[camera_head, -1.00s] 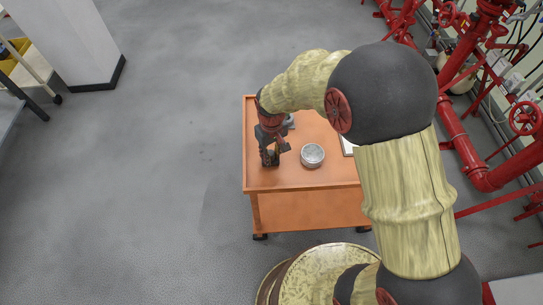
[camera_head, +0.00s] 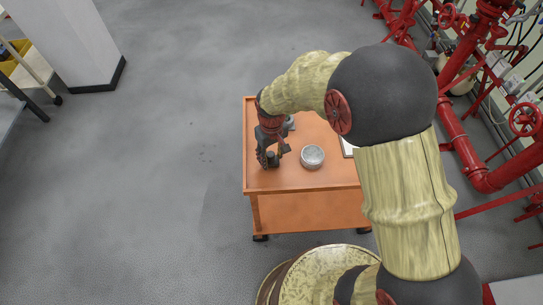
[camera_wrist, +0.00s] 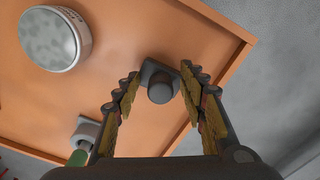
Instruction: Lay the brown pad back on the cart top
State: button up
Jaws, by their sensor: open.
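The orange-brown cart top (camera_head: 300,179) stands in front of me, and it fills most of the wrist view (camera_wrist: 140,25). I cannot make out a separate brown pad in either view. My gripper (camera_head: 272,153) is over the left part of the cart top. In the wrist view my gripper (camera_wrist: 154,88) is open, with one finger on each side of a small grey block with a round knob (camera_wrist: 158,84). The fingers appear apart from the block. The block also shows in the head view (camera_head: 272,161), partly hidden by the fingers.
A round silver tin (camera_head: 312,156) stands right of my gripper. A second grey piece (camera_wrist: 88,131) is near a green item (camera_wrist: 78,157). A white-edged flat item (camera_head: 347,146) is partly hidden by my arm. Red pipes (camera_head: 470,150) run along the right; floor at left is clear.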

notch_tip(320, 180, up, 12)
jog(key=p, duration=0.3)
notch_tip(320, 180, up, 10)
jog(key=m+t, duration=0.1)
jog(key=t, duration=0.1)
send_over(272, 156)
jog(key=s+d, duration=0.3)
jog(key=d, duration=0.2)
jog(key=s+d+r+m+t, duration=0.1)
jog(key=s+d+r, duration=0.3)
jog(key=s, duration=0.4)
jog(key=s+d+r+m+t, duration=0.2)
jog(key=s+d+r+m, duration=0.1)
jog(key=s+d+r, duration=0.2)
jog(key=s+r, duration=0.2)
jog(key=s, duration=0.1)
jog(key=shift+s+t, duration=0.2)
jog(key=shift+t, duration=0.1)
